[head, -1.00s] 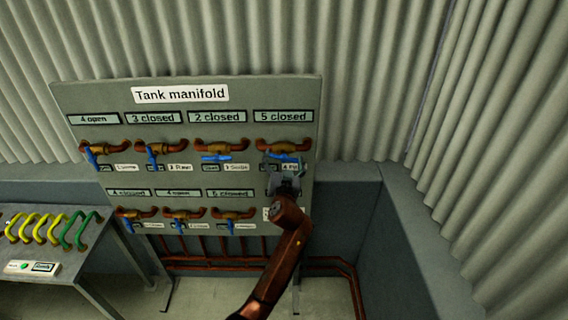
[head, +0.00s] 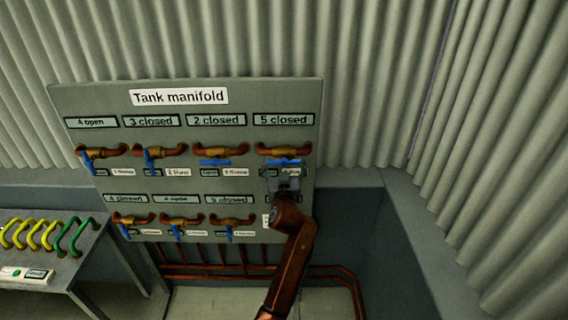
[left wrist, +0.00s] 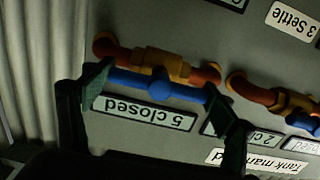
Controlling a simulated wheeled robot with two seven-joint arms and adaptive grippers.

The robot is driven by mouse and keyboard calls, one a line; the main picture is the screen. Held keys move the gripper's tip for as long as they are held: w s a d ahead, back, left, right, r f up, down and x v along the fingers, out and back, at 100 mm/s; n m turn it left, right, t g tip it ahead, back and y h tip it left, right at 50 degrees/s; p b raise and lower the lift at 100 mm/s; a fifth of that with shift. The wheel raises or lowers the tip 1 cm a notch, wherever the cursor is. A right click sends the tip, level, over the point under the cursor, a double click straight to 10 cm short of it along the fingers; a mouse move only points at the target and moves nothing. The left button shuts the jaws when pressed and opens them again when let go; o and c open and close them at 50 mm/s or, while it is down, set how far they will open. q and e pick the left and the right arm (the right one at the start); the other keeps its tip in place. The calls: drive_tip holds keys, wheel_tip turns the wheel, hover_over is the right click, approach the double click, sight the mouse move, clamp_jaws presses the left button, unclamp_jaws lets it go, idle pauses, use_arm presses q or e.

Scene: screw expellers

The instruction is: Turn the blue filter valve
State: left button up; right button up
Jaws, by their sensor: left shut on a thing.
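The blue valve handle (head: 285,161) is at the upper right of the manifold board, on a brass valve body in a copper pipe. It lies level, along the pipe. The sign (head: 283,119) above it reads "5 closed". My left gripper (head: 285,173) is at this handle, its arm rising from below. In the left wrist view, which is upside down, the blue handle (left wrist: 158,86) runs between the two fingers, one at each end, and they grip it lengthwise. The label below this valve is largely hidden by the gripper. My right gripper is not in view.
Other blue-handled valves sit close by, such as the level one (head: 215,162) to the left and a lower row (head: 228,232). A table (head: 92,262) with yellow and green curved pieces stands at left. A corrugated wall is behind; open floor shows below the board.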

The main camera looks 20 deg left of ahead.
sight(284, 160)
use_arm(q)
drive_tip(key=o, duration=1.1)
drive_tip(key=shift+o, duration=0.3)
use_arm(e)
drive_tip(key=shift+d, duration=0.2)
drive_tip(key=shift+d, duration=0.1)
use_arm(q)
wheel_tip(284, 160, up, 10)
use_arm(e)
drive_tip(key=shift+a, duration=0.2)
use_arm(q)
drive_tip(key=p+v, duration=0.2)
drive_tip(key=v, duration=0.6)
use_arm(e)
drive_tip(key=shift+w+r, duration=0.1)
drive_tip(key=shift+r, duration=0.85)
